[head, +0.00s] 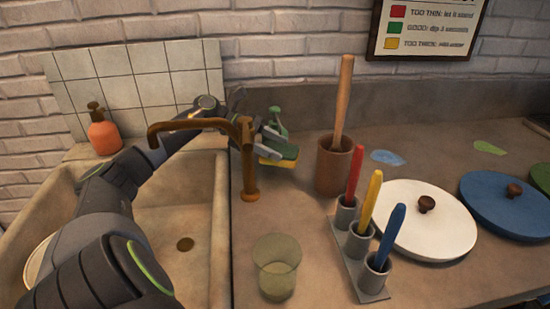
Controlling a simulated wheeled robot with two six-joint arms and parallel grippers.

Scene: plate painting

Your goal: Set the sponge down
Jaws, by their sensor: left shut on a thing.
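The sponge (283,152), green on top with a yellow underside, is beyond the brown tap, at the back of the counter. My left gripper (270,136) is shut on it, with the arm reaching in from the left across the sink and behind the tap. Part of the gripper is hidden by the tap. The sponge is low over the counter (310,225); I cannot tell whether it touches it. My right gripper is not in view.
The tap (247,160) stands close in front of the gripper. A brown pot (338,165) with a wooden handle stands right of the sponge. A brush holder (355,262), a glass (276,268), a white lid (440,232) and a blue lid (490,210) occupy the counter. The sink (215,250) is left.

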